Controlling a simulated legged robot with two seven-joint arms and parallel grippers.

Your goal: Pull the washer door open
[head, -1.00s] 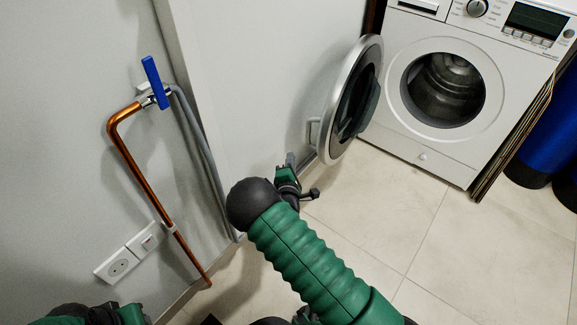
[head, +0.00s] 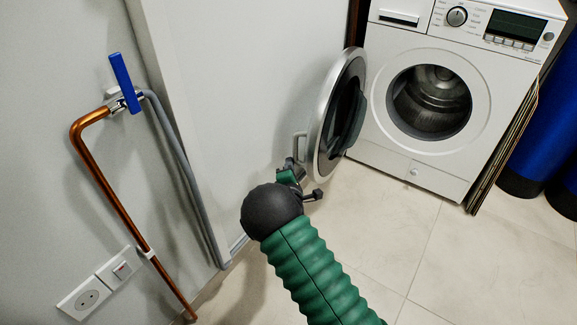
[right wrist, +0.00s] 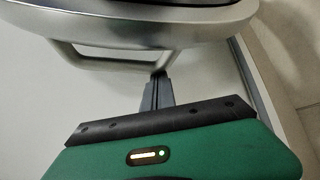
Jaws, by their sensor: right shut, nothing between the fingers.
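The white washer (head: 445,95) stands at the back right. Its round door (head: 337,112) is swung wide open to the left, and the drum (head: 430,100) shows through the opening. The door's handle (head: 300,147) sits on its rim, and it also shows in the right wrist view (right wrist: 105,62). My right gripper (head: 291,164) is just below the handle. In the right wrist view its fingertips (right wrist: 160,76) are shut together and empty, close to the handle's right end; I cannot tell if they touch it. My left gripper is out of view.
A grey wall (head: 220,90) stands close to the left of the door. A copper pipe (head: 115,190) with a blue valve lever (head: 124,83) and a socket (head: 88,299) are on it. Blue cylinders (head: 545,140) stand at the far right. The tiled floor (head: 400,230) before the washer is clear.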

